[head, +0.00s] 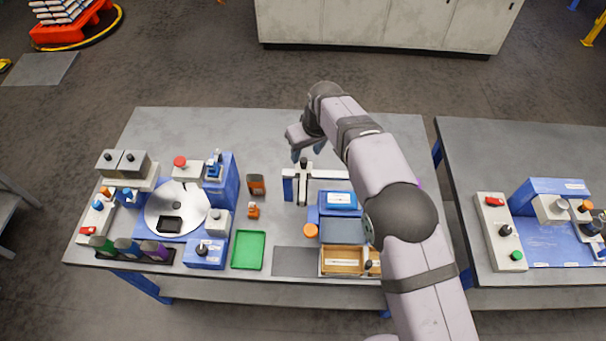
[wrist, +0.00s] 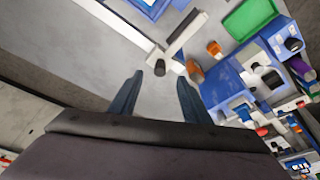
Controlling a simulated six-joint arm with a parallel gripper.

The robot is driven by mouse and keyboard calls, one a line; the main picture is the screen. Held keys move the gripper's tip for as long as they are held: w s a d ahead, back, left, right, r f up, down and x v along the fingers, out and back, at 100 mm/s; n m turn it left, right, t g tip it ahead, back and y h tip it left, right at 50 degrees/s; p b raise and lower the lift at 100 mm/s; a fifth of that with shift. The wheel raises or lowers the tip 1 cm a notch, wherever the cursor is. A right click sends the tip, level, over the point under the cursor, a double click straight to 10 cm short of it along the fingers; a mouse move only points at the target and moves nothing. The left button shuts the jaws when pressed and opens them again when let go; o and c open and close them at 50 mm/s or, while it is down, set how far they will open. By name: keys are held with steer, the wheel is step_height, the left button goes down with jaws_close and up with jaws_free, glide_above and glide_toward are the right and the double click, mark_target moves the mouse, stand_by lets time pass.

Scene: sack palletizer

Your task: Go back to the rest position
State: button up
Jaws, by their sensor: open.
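My gripper (head: 307,158) hangs above the back middle of the grey table, with the arm reaching in from the lower right. In the wrist view its two blue fingers (wrist: 158,96) stand apart with nothing between them. Beyond the fingertips is a white bar fixture with a dark knob (wrist: 162,66). The same white fixture (head: 318,174) is just in front of the gripper in the head view. My forearm hides part of the table's right side.
A blue machine with a silver disc (head: 178,205) fills the table's left. A second table (head: 500,145) is at right. The table's back left is clear.

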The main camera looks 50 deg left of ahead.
steer(key=shift+r, duration=0.5)
steer(key=w+d+r+m+h+b, duration=0.1)
steer(key=w+d+m, duration=0.1)
steer(key=w+d, duration=0.45)
steer(key=w+d+r+m+b, duration=0.15)
steer(key=w+d, duration=0.25)
steer(key=d, duration=0.6)
steer(key=w+d+m+h, duration=0.1)
steer(key=d+m, duration=0.3)
steer(key=d, duration=1.2)
steer(key=s+d+f+m+b, duration=0.1)
steer(key=s+d+m+b, duration=0.3)
steer(key=d, duration=1.1)
steer(key=s+d+f+m+h, duration=0.1)
steer(key=s+d+f+m, duration=0.2)
steer(key=s+d, duration=0.8)
steer(key=s+f, duration=0.1)
steer(key=s, duration=0.2)
steer(key=shift+s+f+g, duration=0.15)
steer(key=shift+s+g, duration=0.1)
steer(key=shift+g, duration=0.15)
